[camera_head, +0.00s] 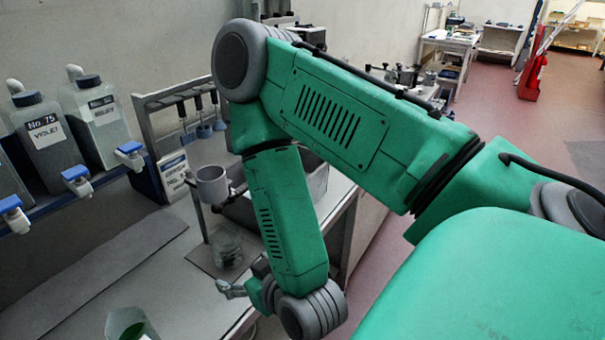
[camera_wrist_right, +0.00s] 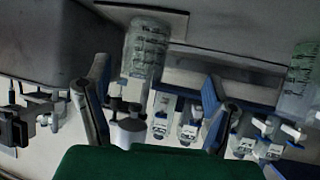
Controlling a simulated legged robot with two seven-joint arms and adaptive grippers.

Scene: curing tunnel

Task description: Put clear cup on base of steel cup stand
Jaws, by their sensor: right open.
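A clear cup (camera_head: 228,250) stands upright on the flat base (camera_head: 203,258) of the steel cup stand, beside its post. A grey cup (camera_head: 211,185) sits higher up on the stand. My right gripper (camera_head: 232,290) is in front of the base, low over the table, with its fingers toward the left. In the wrist view, which looks upside down, the marked clear cup (camera_wrist_right: 146,48) lies between and beyond the open fingers. I cannot tell whether they touch it. My left gripper is not in view.
Another clear cup with something green (camera_head: 130,325) is at the bottom left; a similar one shows in the wrist view (camera_wrist_right: 300,68). Labelled bottles (camera_head: 47,135) stand on a shelf with blue taps (camera_head: 76,178). A grey bin (camera_head: 312,180) is behind my right arm.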

